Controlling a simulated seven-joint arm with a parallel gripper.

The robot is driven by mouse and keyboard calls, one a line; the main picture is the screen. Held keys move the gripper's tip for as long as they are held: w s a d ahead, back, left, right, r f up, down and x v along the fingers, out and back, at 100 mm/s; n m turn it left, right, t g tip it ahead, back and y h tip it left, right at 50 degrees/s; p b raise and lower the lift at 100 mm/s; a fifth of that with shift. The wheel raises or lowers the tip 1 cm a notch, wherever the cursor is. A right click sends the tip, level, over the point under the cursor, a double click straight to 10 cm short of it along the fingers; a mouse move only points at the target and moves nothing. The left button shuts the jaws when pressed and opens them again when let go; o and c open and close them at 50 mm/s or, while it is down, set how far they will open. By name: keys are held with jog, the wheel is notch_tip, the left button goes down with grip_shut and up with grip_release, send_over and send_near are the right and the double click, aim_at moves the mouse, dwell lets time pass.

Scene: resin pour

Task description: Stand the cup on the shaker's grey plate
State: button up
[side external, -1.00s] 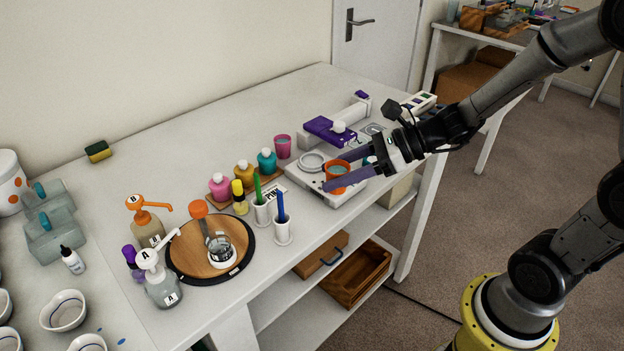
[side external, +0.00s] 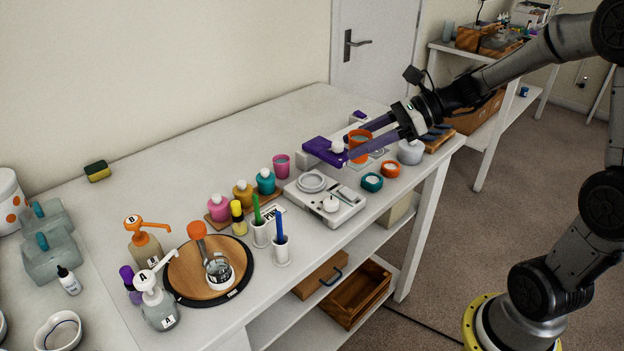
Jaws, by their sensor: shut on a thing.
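Teal (side external: 372,182) and orange (side external: 390,169) ringed pots and a pale jar (side external: 411,151) stand close to the right. A pink cup (side external: 281,166) and several paint bottles stand left. A round wooden board (side external: 188,275) is nearer. The back of the table is clear.

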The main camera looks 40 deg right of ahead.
jog(key=w+f, duration=0.3)
jog(key=w, duration=0.1)
jog(key=w+f, duration=0.3)
jog(key=w, duration=0.2)
jog(key=w+f, duration=0.3)
jog(key=w, duration=0.1)
jog(key=shift+w+d+f, duration=0.25)
jog(key=shift+d+f, duration=0.05)
jog(key=shift+f, duration=0.1)
jog(key=shift+w+f, duration=0.1)
jog(key=shift+f, duration=1.55)
jog(key=shift+f, duration=0.15)
jog(key=o, duration=1.3)
